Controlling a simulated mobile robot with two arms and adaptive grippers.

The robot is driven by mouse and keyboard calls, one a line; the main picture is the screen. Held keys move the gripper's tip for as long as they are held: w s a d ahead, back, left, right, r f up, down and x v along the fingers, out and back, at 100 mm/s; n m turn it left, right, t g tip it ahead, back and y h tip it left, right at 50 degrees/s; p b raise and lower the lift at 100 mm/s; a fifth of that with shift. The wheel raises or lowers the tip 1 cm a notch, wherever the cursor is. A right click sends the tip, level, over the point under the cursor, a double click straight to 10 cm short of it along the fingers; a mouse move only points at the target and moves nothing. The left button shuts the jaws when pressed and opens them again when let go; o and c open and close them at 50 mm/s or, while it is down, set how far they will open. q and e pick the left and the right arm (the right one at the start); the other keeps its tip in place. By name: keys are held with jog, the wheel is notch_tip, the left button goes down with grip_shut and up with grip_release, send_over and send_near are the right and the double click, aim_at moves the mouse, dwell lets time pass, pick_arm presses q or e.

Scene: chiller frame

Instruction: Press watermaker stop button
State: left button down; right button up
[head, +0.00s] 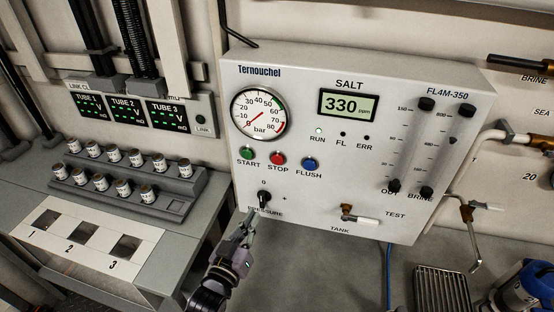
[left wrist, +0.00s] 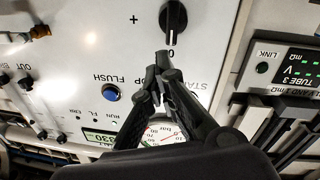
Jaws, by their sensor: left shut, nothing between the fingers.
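The watermaker panel (head: 320,215) is a white box with a row of buttons. The red STOP button (head: 277,158) sits between the green START button (head: 247,153) and the blue FLUSH button (head: 310,163). My left gripper (head: 248,216) is shut and empty, below the STOP button and close to the black pressure knob (head: 264,197). In the left wrist view, which is upside down, the shut fingertips (left wrist: 162,60) appear near the knob (left wrist: 172,17). The FLUSH button (left wrist: 110,93) shows there, while the fingers hide the STOP button.
A pressure gauge (head: 259,113) and a salt display (head: 347,105) reading 330 are above the buttons. The RUN lamp (head: 319,130) is lit. A tap (head: 350,214) sticks out lower right. A rack of small cans (head: 180,205) stands on the left bench.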

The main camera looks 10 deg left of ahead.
aim_at(277, 159)
pick_arm(q)
notch_tip(277, 159, up, 12)
jog(key=s+d+m+t+h, duration=0.1)
jog(key=s+d+t+h, duration=0.1)
jog(key=t+h, duration=0.4)
jog(key=shift+s+d+t, duration=0.3)
jog(key=shift+t, duration=0.1)
jog(key=shift+w, duration=0.15)
jog(key=w+b, duration=0.3)
jog(key=w, duration=0.5)
jog(key=shift+w+d+b, duration=0.15)
jog(key=shift+w+b, duration=0.15)
jog(key=shift+w, duration=0.1)
dwell(0.5)
jog(key=shift+w, duration=0.35)
